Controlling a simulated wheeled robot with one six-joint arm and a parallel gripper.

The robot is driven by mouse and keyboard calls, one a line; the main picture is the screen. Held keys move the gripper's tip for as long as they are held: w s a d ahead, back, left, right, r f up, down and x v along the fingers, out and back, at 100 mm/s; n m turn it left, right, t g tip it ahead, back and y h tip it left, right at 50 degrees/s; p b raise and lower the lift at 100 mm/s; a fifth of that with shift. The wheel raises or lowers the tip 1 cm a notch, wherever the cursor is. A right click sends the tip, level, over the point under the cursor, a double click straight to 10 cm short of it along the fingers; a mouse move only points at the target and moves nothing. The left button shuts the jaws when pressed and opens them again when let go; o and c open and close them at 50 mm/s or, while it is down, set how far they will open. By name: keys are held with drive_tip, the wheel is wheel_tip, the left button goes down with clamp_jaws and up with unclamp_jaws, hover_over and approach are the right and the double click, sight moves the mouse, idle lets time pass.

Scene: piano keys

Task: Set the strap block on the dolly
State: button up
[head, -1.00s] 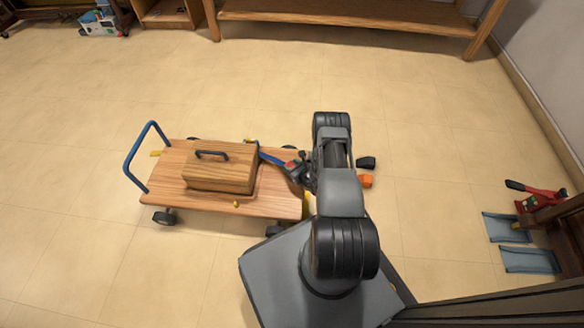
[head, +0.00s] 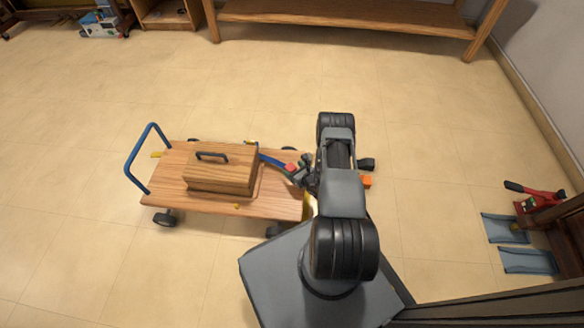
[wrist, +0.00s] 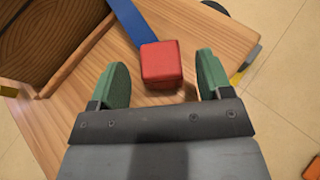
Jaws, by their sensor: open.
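A wooden dolly (head: 225,206) with a blue push handle stands on the floor and carries a wooden box. The red strap block (head: 290,167) sits on the dolly's deck near its right end, and a blue strap (head: 270,158) runs from the box's side toward it. In the wrist view the red block (wrist: 161,65) rests on the wood, with the blue strap (wrist: 129,20) just behind it. My gripper (head: 299,172) is open; its green fingertips (wrist: 158,75) stand either side of the block, with gaps showing. The block's underside is hidden.
The wooden box (head: 218,172) with a dark handle fills the middle of the deck. An orange item (head: 367,181) shows on the right beyond my arm. A red tool (head: 540,198) and blue-grey trays (head: 505,228) lie far right. Open floor surrounds the dolly.

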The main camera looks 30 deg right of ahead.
drive_tip(key=p+v, duration=0.3)
drive_tip(key=v, duration=0.6)
drive_tip(key=w+a+r+n+g+y, duration=0.1)
drive_tip(key=a+r+n+g+y, duration=0.2)
drive_tip(key=a+r+n, duration=0.45)
drive_tip(key=w+a+r+n+g+y, duration=0.1)
drive_tip(key=a+r+n+g+y, duration=0.2)
drive_tip(key=r, duration=0.7)
drive_tip(key=w+a+r+n+g+y, duration=0.1)
drive_tip(key=a+r+n+g+y, duration=0.2)
drive_tip(key=r+n, duration=0.5)
drive_tip(key=s+r+n+h, duration=0.5)
drive_tip(key=s+r+n, duration=0.1)
drive_tip(key=r, duration=0.3)
drive_tip(key=s+a+r+n+g+h, duration=0.1)
drive_tip(key=s+r+n+h, duration=0.5)
drive_tip(key=r+n, duration=0.3)
drive_tip(key=shift+s+a+r+g+h, duration=0.3)
drive_tip(key=shift+s+r, duration=0.35)
drive_tip(key=shift+s, duration=0.1)
